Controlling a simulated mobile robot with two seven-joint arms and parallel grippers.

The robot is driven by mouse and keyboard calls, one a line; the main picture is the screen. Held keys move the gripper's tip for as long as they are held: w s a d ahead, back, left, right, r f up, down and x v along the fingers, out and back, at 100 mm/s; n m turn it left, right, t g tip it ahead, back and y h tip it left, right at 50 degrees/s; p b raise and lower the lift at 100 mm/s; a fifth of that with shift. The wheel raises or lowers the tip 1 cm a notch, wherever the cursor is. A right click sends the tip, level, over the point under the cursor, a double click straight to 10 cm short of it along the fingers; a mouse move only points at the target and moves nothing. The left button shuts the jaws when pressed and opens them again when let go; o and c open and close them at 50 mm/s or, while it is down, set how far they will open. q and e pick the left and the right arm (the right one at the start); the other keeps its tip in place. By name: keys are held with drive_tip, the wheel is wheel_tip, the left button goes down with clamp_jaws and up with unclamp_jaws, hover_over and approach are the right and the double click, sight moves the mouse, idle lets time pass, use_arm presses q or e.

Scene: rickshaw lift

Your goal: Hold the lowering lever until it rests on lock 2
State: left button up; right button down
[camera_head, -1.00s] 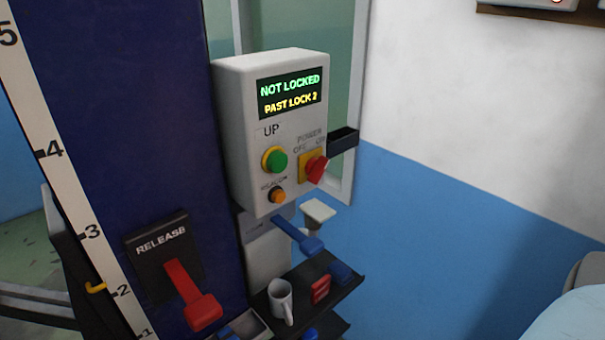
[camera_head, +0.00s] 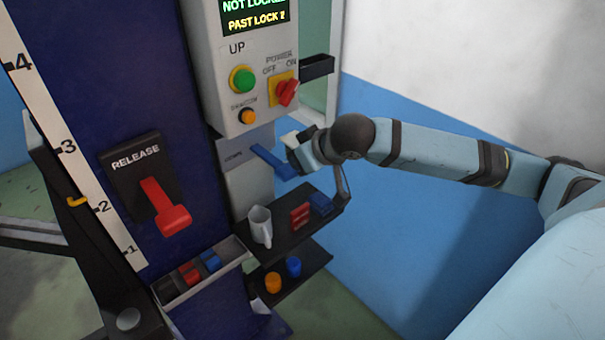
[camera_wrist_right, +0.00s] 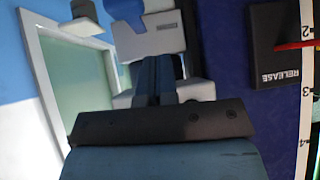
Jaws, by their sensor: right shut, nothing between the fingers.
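The blue lowering lever (camera_head: 272,162) sticks out from a grey plate below the control box (camera_head: 238,95). My right gripper (camera_head: 294,150) is shut and empty, right beside the lever in the head view; I cannot tell whether they touch. In the right wrist view the closed fingers (camera_wrist_right: 157,75) point at the plate, and the blue lever (camera_wrist_right: 126,12) is at the top, a little left of them. The display (camera_head: 255,14) reads "PAST LOCK 2", its upper line partly cut off. The yellow pointer (camera_head: 77,201) sits slightly above the 2 mark on the scale. My left gripper is not in view.
The red release lever (camera_head: 168,210) is on the blue column to the left. A tray (camera_head: 205,278) with small blocks is at lower left. A dark bracket (camera_head: 317,67) juts right.

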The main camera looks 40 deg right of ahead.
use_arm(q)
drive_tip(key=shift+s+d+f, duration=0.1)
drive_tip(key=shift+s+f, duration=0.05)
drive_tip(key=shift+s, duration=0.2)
use_arm(e)
drive_tip(key=shift+m+h, duration=0.5)
drive_tip(key=shift+h, duration=0.2)
drive_tip(key=d+r, duration=0.1)
drive_tip(key=r, duration=0.1)
drive_tip(key=s+d+r, duration=0.1)
drive_tip(key=d, duration=0.1)
drive_tip(key=shift+s+d+r, duration=0.15)
drive_tip(key=shift+s+r, duration=0.05)
drive_tip(key=shift+r, duration=0.15)
drive_tip(key=p, duration=0.1)
hover_over(288, 171)
drive_tip(key=s, duration=0.2)
wheel_tip(288, 171, down, 7)
drive_tip(key=f, duration=0.2)
drive_tip(key=shift+s+f, duration=0.2)
drive_tip(key=shift+f, duration=0.15)
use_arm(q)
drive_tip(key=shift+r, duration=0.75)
use_arm(e)
drive_tip(key=shift+f, duration=0.7)
